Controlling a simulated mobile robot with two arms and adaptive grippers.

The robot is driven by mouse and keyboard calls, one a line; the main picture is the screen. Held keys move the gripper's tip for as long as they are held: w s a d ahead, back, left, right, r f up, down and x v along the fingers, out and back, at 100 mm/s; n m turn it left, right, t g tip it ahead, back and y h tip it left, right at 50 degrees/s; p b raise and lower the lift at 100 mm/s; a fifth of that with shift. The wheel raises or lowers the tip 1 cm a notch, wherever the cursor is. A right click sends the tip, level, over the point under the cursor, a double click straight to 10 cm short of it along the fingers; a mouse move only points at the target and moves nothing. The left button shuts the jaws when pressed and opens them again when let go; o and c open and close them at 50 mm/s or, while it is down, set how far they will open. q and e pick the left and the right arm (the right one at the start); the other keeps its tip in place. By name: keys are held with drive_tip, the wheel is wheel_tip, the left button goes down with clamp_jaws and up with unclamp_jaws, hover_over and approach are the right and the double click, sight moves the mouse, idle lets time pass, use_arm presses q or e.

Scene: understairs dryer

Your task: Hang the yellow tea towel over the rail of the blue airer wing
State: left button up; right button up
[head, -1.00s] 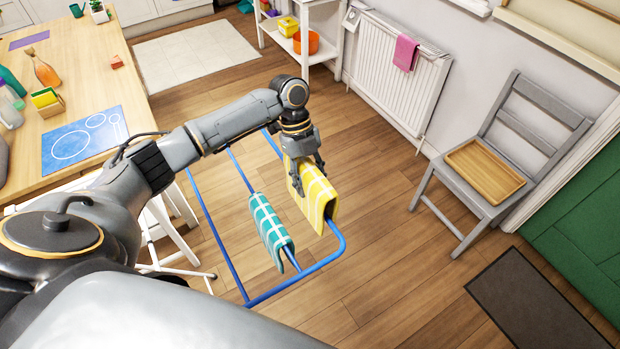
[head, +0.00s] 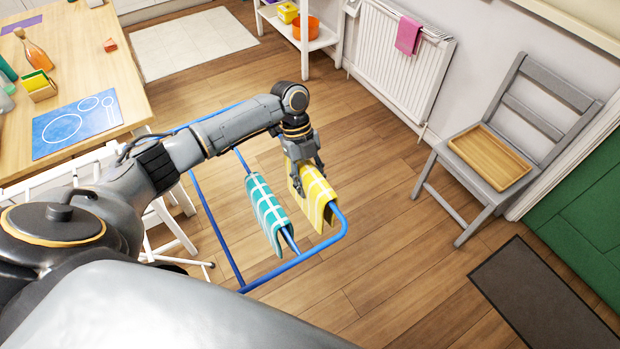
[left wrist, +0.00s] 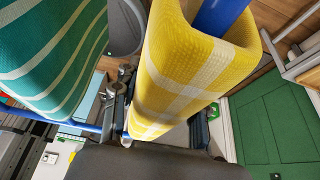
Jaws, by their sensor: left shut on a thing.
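The yellow tea towel (head: 318,202) with pale checks is folded over the outer rail of the blue airer wing (head: 292,262), with a side hanging down on each side of the rail. My left gripper (head: 308,178) is at the towel's far end and shut on it. In the left wrist view the yellow towel (left wrist: 185,70) wraps over the blue rail (left wrist: 222,14), close to the gripper. A teal checked towel (head: 267,212) hangs on the neighbouring rail, apart from the yellow one. My right gripper is in neither view.
A wooden table (head: 100,65) with a blue mat stands at the left. A white radiator (head: 395,65) with a pink cloth (head: 409,34) is on the wall. A grey chair (head: 505,150) holds a wooden tray (head: 489,140).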

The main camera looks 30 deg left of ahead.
use_arm(q)
drive_tip(key=o, duration=1.3)
drive_tip(key=shift+c, duration=0.2)
